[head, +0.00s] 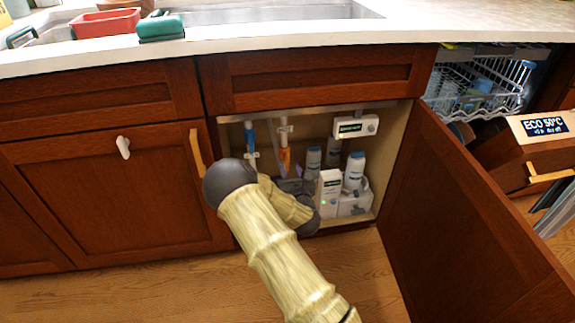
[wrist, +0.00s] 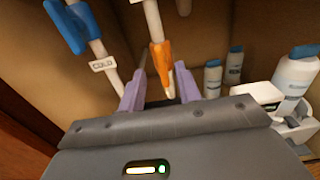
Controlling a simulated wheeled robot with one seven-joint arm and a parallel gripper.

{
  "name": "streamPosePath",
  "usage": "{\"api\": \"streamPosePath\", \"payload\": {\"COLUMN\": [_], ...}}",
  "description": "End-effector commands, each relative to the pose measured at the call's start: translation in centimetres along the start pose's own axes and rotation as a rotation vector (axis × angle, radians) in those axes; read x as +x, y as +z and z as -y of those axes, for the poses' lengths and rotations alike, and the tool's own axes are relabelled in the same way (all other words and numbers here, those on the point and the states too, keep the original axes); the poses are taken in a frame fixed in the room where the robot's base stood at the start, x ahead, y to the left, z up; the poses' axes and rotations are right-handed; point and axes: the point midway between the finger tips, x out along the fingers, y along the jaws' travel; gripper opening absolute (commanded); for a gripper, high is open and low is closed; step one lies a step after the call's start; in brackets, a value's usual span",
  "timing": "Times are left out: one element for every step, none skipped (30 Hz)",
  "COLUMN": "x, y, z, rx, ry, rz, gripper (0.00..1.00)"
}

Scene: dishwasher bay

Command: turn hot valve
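The hot valve's orange lever (head: 285,160) hangs down along a white pipe inside the open cabinet. In the wrist view the orange lever (wrist: 161,62) points down, nearly in line with its pipe. My gripper (head: 290,184) reaches into the cabinet just below the lever. In the wrist view its two purple fingers (wrist: 160,86) are spread apart, one on each side of the lever's lower end. I see gaps on both sides and cannot tell how deep the lever sits between them. The cold valve's blue handle (wrist: 66,25) is to the left, above a COLD tag (wrist: 103,64).
Several white bottles (head: 354,170), a white box (head: 330,188) and a caddy stand right of my gripper. A small display unit (head: 356,126) hangs above them. The open cabinet door (head: 455,215) stands at right, near the open dishwasher rack (head: 480,88). The cabinet edges frame my arm.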

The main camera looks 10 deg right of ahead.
Motion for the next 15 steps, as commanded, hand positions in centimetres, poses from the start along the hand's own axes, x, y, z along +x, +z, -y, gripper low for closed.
{"api": "streamPosePath", "payload": {"x": [0.9,1.4,2.1,2.6,3.0,3.6,3.9,4.2,4.6,4.8,5.0,5.1,5.2,5.2,5.3], "y": [-0.3,-0.2,-0.3,-0.2,-0.3,-0.2,-0.2,-0.2,-0.1,-0.1,-0.1,0.0,0.0,0.0,0.0], "z": [0.1,0.1,0.1,0.0,0.1,0.1,0.1,0.1,0.1,0.1,0.0,0.0,0.0,0.0,0.0], "rx": [0.003,0.003,0.003,0.002,0.001,0.001,0.002,0.002,0.002,0.002,0.002,0.002,0.001,0.001,0.001], "ry": [-0.001,-0.001,-0.001,0.0,0.0,0.0,-0.001,-0.001,-0.001,-0.001,-0.001,-0.001,-0.001,-0.001,-0.001], "rz": [0.004,0.005,0.004,0.005,0.003,0.003,0.003,0.003,0.003,0.002,0.002,0.002,0.001,0.001,0.0], "gripper": [0.34,0.34,0.34,0.34,0.34,0.34,0.34,0.34,0.34,0.34,0.34,0.34,0.34,0.34,0.34]}}
